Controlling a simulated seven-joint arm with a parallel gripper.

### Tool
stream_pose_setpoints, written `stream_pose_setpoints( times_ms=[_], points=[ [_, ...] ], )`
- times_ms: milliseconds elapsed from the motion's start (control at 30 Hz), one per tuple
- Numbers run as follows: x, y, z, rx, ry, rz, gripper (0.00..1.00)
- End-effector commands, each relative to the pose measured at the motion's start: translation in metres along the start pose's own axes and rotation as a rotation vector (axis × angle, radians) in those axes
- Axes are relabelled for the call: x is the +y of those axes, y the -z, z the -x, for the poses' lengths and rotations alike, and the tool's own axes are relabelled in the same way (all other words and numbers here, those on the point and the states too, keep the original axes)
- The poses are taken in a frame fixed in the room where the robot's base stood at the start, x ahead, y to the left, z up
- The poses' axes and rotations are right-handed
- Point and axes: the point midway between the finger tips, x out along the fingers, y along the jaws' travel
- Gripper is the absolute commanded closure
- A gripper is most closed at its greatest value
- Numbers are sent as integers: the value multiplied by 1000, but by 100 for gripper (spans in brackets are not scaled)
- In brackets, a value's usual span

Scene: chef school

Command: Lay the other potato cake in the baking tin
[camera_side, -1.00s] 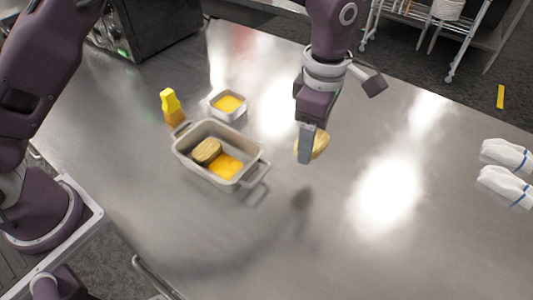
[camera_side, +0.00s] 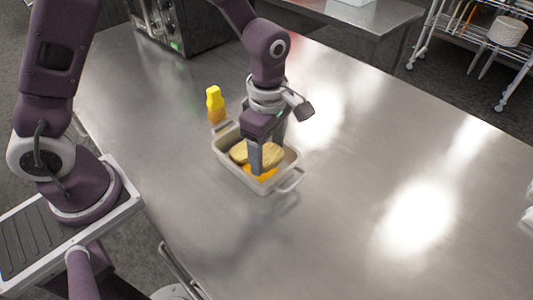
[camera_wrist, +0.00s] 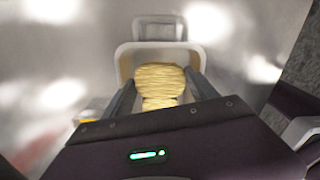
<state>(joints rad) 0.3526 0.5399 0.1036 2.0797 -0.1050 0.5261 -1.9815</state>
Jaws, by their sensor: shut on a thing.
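The baking tin (camera_side: 228,166) is a pale rectangular dish with end handles, standing on the steel table. It also shows in the wrist view (camera_wrist: 126,58). My gripper (camera_side: 266,160) points down into it, shut on a yellowish ridged potato cake (camera_side: 274,154). In the wrist view this cake (camera_wrist: 160,78) sits between the fingers. The first potato cake (camera_side: 236,152) lies in the tin to the left, partly hidden, close beside the held one. Whether the held cake touches the floor, I cannot tell.
A yellow bottle-like item (camera_side: 215,104) stands just behind the tin's far left end.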

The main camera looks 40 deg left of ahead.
Motion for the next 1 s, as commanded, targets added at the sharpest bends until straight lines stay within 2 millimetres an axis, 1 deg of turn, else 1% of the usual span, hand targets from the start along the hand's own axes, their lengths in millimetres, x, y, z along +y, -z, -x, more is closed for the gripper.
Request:
stream_pose_setpoints(
  times_ms=[33, 100, 333, 767, 800, 833, 867, 1000],
  points=[
    [-1, 0, -7, 1, 3, 1, 73],
    [0, 0, -12, 0, 1, 1, 73],
    [0, 0, -12, 0, 0, 1, 73],
    [0, 0, -23, -1, 0, 0, 73],
    [0, 0, -23, -1, 0, 0, 30],
    [0, 0, -23, -1, 0, 0, 25],
    [0, 0, -23, -1, 0, 0, 23],
    [0, 0, -23, -1, 0, 0, 23]
  ],
)
